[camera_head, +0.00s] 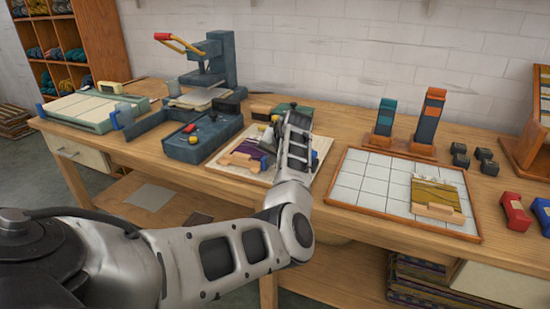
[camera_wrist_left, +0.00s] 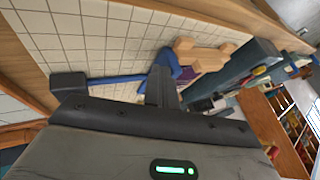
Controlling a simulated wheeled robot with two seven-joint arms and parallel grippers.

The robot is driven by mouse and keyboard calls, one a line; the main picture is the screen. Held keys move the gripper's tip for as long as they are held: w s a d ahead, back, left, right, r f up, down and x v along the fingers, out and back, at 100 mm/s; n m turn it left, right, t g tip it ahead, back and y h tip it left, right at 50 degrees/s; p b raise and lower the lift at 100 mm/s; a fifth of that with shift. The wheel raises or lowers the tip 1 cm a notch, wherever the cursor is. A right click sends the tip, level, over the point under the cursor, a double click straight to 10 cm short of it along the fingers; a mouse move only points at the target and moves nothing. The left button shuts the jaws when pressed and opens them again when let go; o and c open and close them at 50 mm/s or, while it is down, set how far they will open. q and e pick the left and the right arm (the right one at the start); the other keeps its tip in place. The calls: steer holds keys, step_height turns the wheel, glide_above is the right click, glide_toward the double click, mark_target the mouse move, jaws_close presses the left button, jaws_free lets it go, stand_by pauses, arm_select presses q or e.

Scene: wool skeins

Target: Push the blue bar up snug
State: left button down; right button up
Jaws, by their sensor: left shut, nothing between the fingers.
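The blue bar (camera_wrist_left: 118,78) lies across a white gridded board (camera_wrist_left: 90,28) in the left wrist view. A black block (camera_wrist_left: 68,82) is at its left end and a blue upright piece (camera_wrist_left: 168,62) at its right end. In the head view my arm hides most of the bar; the board (camera_head: 318,148) shows around it. My left gripper (camera_wrist_left: 160,88) is shut and empty, its fingertips close to the bar; I cannot tell whether they touch. In the head view it (camera_head: 278,122) is over the board, its tips hardly visible. My right gripper is not in view.
A wooden block (camera_head: 240,160) lies on the board's left part, beside a purple piece. A blue-grey box (camera_head: 200,137) stands left of the board. A second gridded tray (camera_head: 372,180) with a striped swatch (camera_head: 436,194) lies to the right. A press (camera_head: 212,62) stands behind.

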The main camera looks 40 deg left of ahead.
arm_select(q)
steer(key=shift+d, duration=0.15)
steer(key=d, duration=0.1)
steer(key=d+p, duration=0.1)
steer(key=w+d+p, duration=0.1)
steer(key=d, duration=0.1)
steer(key=shift+w+r, duration=0.1)
steer(key=shift+r, duration=0.3)
steer(key=v, duration=0.9)
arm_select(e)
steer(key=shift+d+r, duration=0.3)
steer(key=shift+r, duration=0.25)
